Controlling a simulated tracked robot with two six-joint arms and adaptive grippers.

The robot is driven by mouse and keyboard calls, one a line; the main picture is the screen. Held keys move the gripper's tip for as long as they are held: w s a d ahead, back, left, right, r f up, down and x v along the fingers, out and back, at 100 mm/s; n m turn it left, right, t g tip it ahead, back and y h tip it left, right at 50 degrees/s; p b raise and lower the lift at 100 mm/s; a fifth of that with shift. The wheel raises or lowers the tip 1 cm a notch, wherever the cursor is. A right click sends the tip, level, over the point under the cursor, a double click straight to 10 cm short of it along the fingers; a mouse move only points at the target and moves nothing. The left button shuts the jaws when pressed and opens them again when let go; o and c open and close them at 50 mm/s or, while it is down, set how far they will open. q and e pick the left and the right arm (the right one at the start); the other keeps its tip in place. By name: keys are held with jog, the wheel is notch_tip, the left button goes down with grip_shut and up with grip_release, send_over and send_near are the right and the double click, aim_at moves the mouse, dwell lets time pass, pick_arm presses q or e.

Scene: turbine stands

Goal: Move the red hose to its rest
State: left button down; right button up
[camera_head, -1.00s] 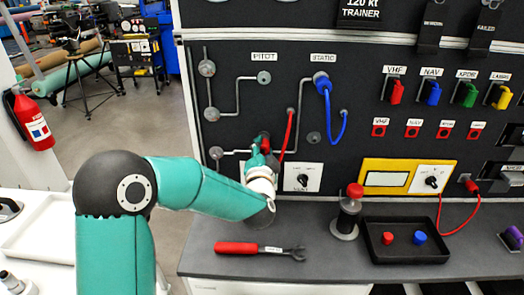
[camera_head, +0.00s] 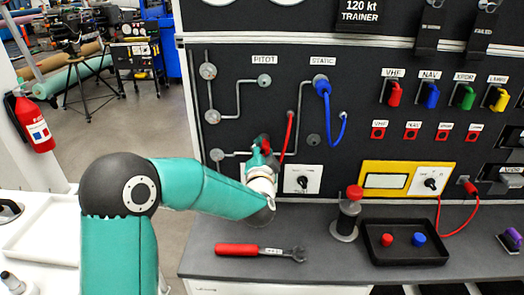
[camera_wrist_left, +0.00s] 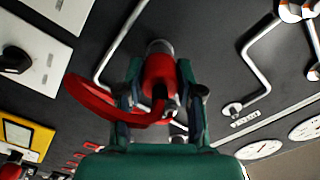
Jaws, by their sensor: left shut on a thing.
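The red hose (camera_head: 287,135) hangs on the black panel below the PITOT and STATIC labels. Its upper end is at a small fitting on the panel, and it runs down to my left gripper (camera_head: 264,150). In the left wrist view my left gripper (camera_wrist_left: 160,82) is shut on the hose's red end piece. The red hose (camera_wrist_left: 105,108) curves away to the left there. A grey metal collar (camera_wrist_left: 158,47) shows just past the red end, close to the panel. I cannot tell whether the end is seated on a port. The hose's rest is not identifiable. My right gripper is out of view.
A blue hose (camera_head: 326,95) hangs right of the red one, near a bare grey port (camera_head: 313,140).

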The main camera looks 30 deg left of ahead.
aim_at(263, 152)
pick_arm(q)
jog(key=shift+w+a+r, duration=0.1)
jog(key=shift+a+r, duration=0.1)
jog(key=shift+r, duration=0.2)
jog(key=c, duration=1)
grip_release()
jog(key=shift+w+a+f, duration=0.1)
jog(key=shift+w+f, duration=0.05)
jog(key=shift+w, duration=0.05)
jog(key=o, duration=0.3)
jog(key=shift+w+f, duration=0.2)
jog(key=shift+s, duration=0.2)
jog(key=shift+o, duration=1)
jog(key=shift+w, duration=0.1)
jog(key=shift+b+v, duration=0.55)
jog(key=shift+v, duration=3.05)
jog(key=shift+f, duration=0.1)
